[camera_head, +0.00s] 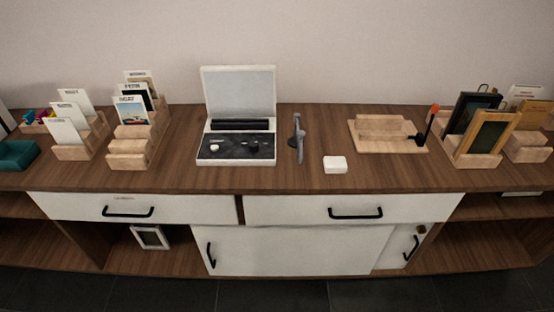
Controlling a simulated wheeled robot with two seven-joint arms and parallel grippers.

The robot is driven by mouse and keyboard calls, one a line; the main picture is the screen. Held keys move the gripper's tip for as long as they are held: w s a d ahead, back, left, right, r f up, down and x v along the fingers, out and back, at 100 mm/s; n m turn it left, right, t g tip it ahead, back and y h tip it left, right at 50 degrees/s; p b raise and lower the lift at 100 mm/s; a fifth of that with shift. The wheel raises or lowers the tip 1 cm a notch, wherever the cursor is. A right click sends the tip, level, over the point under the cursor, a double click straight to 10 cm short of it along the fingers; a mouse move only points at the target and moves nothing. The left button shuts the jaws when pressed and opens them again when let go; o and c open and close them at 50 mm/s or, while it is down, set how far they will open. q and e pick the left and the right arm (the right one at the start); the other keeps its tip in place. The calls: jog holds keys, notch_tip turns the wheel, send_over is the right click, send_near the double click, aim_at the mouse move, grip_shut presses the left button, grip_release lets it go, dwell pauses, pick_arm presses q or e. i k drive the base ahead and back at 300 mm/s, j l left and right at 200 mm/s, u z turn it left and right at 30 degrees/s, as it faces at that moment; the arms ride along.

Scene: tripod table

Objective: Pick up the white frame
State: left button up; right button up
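A small white frame (150,237) stands in the open lower compartment of the wooden cabinet (310,183), left of the white sliding door. It is a rectangle with a dark grey middle and leans slightly. The compartment is below the left drawer (128,207). Neither of my grippers shows in the head view.
Drawer handles (355,213) stick out in front.

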aim_at(148, 237)
jog(key=u, duration=1.05)
